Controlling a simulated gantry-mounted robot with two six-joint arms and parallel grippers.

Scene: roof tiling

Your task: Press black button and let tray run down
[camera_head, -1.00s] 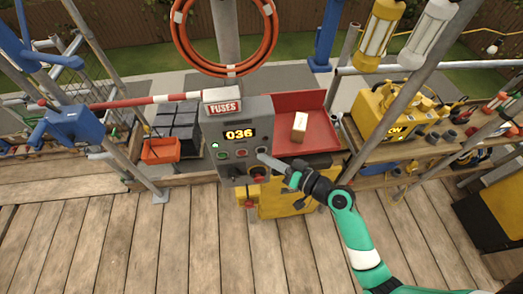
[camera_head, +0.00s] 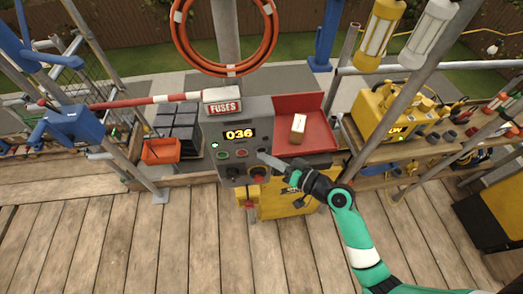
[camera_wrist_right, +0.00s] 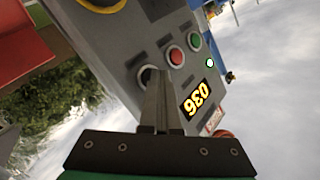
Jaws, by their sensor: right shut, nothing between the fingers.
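The grey control box (camera_head: 262,110) has a display reading 036 and a row of buttons: green (camera_head: 222,155), red (camera_head: 241,153) and black. In the right wrist view the black button (camera_wrist_right: 148,73) is partly hidden behind my right gripper (camera_wrist_right: 158,72). Its shut, empty fingertips are at the button; I cannot tell whether it is pushed in. In the head view my right gripper (camera_head: 264,157) also reaches the right end of the row. The red tray (camera_head: 318,132) is right of the box, with a pale-and-brown block (camera_head: 298,128) in it. My left gripper is not in view.
A FUSES sign (camera_head: 223,106) tops the box. An orange crate (camera_head: 161,151) stands at left. A yellow machine (camera_head: 385,108) stands on the wooden shelf at right, with slanted poles in front. The plank floor (camera_head: 110,240) is clear.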

